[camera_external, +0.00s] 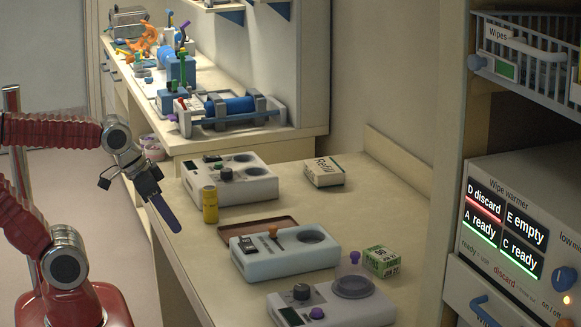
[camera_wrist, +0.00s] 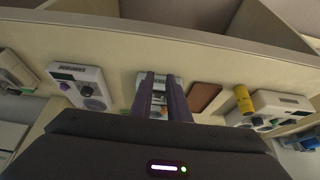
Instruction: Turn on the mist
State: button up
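No label reading "mist" is legible, so I cannot tell which device makes it. Three devices stand on the table: a white one with a grey knob (camera_external: 227,187) at the back, a pale blue one with an orange-topped lever (camera_external: 282,257) in the middle, and a white one with a dark knob, purple knob and clear cup (camera_external: 322,308) in front.
A yellow can (camera_external: 210,205), brown tray (camera_external: 256,227), Refill box (camera_external: 324,171) and green-white box (camera_external: 382,261) stand among the devices. A wipe warmer (camera_external: 515,220) and wire basket (camera_external: 530,62) are at right. A cluttered bench (camera_external: 190,143) lies behind.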

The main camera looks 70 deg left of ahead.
jog(key=shift+w+d+f+g, duration=0.1)
jog(key=shift+w+f+g, duration=0.25)
jog(key=shift+f, duration=0.25)
jog(key=c, duration=0.3)
jog(key=w+r+g, duration=0.1)
jog(key=w, duration=0.5)
jog(key=w+r+g, duration=0.1)
jog(key=w, duration=0.4)
jog(key=w+r+g+y, duration=0.1)
jog(key=w, duration=0.5)
jog(key=shift+w+d+r+m+g, duration=0.3)
jog(key=shift+w+r+g, duration=0.05)
grip_shut()
notch_tip(320, 180, up, 4)
jog(key=g, duration=0.1)
send_over(246, 239)
jog(key=d, duration=0.3)
jog(key=shift+a+r+y, duration=0.2)
jog(key=shift+y, duration=0.2)
jog(key=f, duration=0.4)
jog(key=a+f, duration=0.1)
jog(key=f, duration=0.4)
jog(key=a+f, duration=0.1)
jog(key=f, duration=0.4)
jog(key=shift+a, duration=0.1)
